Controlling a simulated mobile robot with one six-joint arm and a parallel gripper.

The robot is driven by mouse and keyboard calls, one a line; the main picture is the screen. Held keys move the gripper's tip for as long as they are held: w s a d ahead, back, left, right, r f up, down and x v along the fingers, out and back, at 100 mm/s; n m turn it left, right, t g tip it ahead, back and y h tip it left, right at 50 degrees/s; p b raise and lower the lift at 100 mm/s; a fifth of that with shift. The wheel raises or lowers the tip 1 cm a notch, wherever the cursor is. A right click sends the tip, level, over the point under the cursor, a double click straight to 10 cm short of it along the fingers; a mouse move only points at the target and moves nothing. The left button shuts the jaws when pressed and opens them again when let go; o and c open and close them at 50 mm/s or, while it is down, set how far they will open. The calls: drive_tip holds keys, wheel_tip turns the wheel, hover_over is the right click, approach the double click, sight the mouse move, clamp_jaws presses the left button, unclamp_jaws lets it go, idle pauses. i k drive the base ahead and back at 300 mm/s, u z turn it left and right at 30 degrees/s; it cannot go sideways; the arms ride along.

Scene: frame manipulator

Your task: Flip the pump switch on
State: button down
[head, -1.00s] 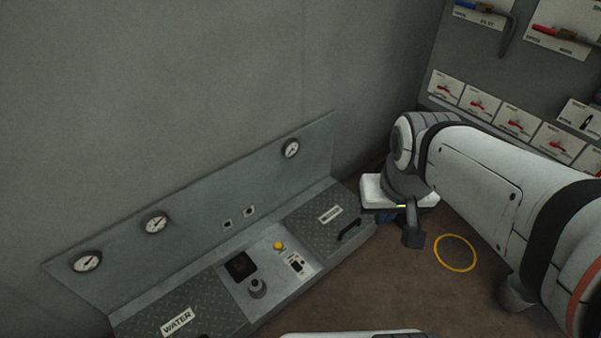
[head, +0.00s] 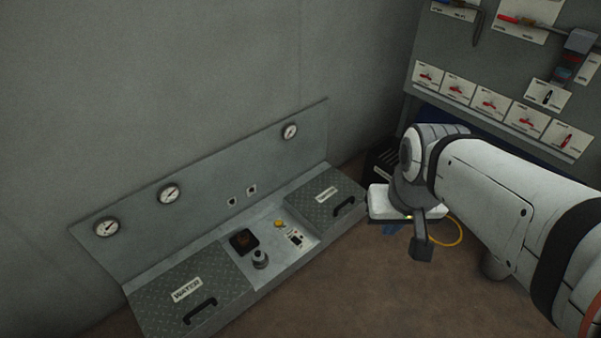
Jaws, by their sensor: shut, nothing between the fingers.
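A low grey console stands against the wall, and a white plate with a small black switch (head: 296,238) sits in its middle section. The plate's lettering is too small to read, so I cannot tell for sure that this is the pump switch, or its position. A yellow button (head: 279,223) is just above left of it, and a black knob (head: 260,259) is below left. My gripper (head: 421,249) is to the right of the console's right end, pointing down, shut and empty. It is clear of the switch.
The console has lids with handles, one marked WATER (head: 186,289), and round gauges (head: 168,194). A yellow ring (head: 447,233) lies on the floor behind my gripper. The brown floor in front is clear.

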sight(294, 239)
drive_tip(key=z, duration=0.2)
drive_tip(key=k, duration=0.2)
drive_tip(key=u, duration=0.5)
drive_tip(key=i, duration=1)
drive_tip(key=z, duration=0.55)
drive_tip(key=k, duration=1)
drive_tip(key=u, duration=0.35)
drive_tip(key=i, duration=1)
drive_tip(key=u, duration=0.1)
